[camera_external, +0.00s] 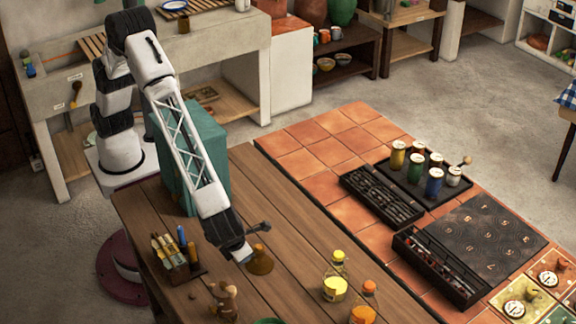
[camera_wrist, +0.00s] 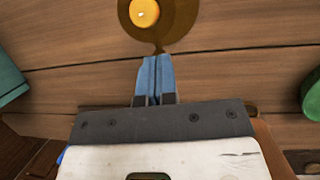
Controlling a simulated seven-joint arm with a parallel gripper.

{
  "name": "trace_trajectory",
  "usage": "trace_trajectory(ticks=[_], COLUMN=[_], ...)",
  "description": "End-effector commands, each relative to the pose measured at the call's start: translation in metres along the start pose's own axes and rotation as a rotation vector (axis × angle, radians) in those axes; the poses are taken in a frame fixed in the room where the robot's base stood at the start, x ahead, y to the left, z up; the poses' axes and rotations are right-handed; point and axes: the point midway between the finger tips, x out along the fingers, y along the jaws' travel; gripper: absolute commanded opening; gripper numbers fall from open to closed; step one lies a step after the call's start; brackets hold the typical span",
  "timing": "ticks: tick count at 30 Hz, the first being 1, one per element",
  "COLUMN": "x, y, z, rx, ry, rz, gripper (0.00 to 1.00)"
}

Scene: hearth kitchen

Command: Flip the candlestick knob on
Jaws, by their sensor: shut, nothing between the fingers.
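A round brown dish-like piece with an orange top (camera_wrist: 145,13), which looks like the candlestick, is at the top of the wrist view. A small narrow part (camera_wrist: 158,48) sticks out from its rim towards me; I cannot tell for sure that it is the knob. In the external view the brown piece (camera_external: 262,265) stands on the wooden table, right of my gripper (camera_external: 244,258). My gripper (camera_wrist: 157,60) is shut and empty, its blue fingers together. The fingertips appear just short of the narrow part; I cannot tell whether they touch it.
A holder with tools (camera_external: 180,265) stands left of my gripper, and a small brown figure (camera_external: 224,299) in front. Yellow (camera_external: 335,289) and orange (camera_external: 363,314) bottles stand to the right. Bare planks (camera_external: 290,215) lie behind. A green object (camera_wrist: 311,98) is at the wrist view's right edge.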

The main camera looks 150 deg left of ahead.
Motion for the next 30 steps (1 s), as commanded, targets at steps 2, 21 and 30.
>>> trace_trajectory(ticks=[2,21,30], x=[0.0000,0.0021,0.0044], y=[0.0000,-0.0001,-0.0001], z=[-0.0001,-0.0041,-0.0072], rx=[0.000,-0.006,-0.009], ry=[-0.001,-0.074,-0.126], rz=[0.000,0.000,0.001], gripper=[0.00,0.00,0.00])
